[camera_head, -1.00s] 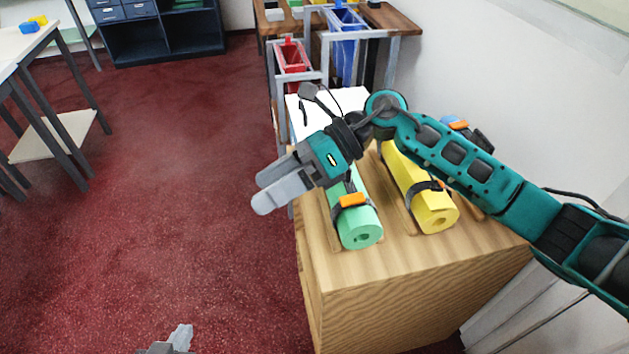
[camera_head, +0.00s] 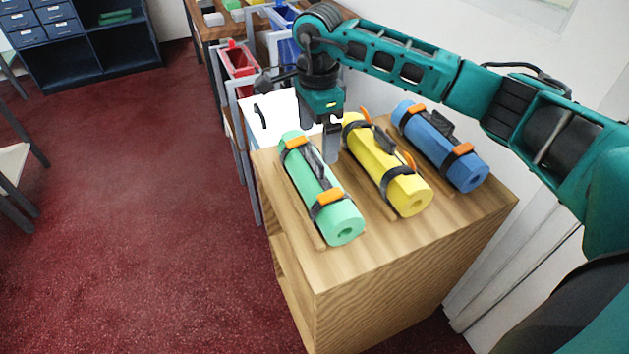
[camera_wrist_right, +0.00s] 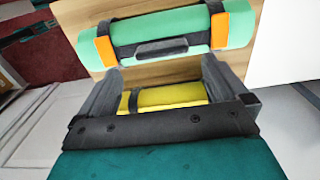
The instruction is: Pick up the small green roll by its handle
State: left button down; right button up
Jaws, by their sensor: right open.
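The small green roll (camera_head: 312,190) lies on the wooden cabinet top, leftmost of three rolls. Its dark handle (camera_head: 316,164) runs along its top between two straps with orange clips. In the right wrist view the green roll (camera_wrist_right: 240,24) crosses the top, its handle (camera_wrist_right: 162,47) beyond the fingertips. My right gripper (camera_head: 331,150) points down near the far part of the green and yellow rolls. It is open and empty; its fingers (camera_wrist_right: 161,75) stand apart in the wrist view, apart from the handle. My left gripper is not in view.
A yellow roll (camera_head: 379,168) lies close to the right of the green one, and a blue roll (camera_head: 438,143) lies further right. The wooden cabinet (camera_head: 375,262) has bare top in front. A red bin (camera_head: 238,62) stands behind. The wall is at right.

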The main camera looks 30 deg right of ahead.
aim_at(315, 155)
jog(key=shift+w+a+f, duration=0.1)
jog(key=shift+f, duration=1.45)
jog(key=shift+w+a+f, duration=0.1)
jog(key=shift+f, duration=1.4)
jog(key=shift+c, duration=0.5)
jog(key=shift+r, duration=0.1)
jog(key=c, duration=1.4)
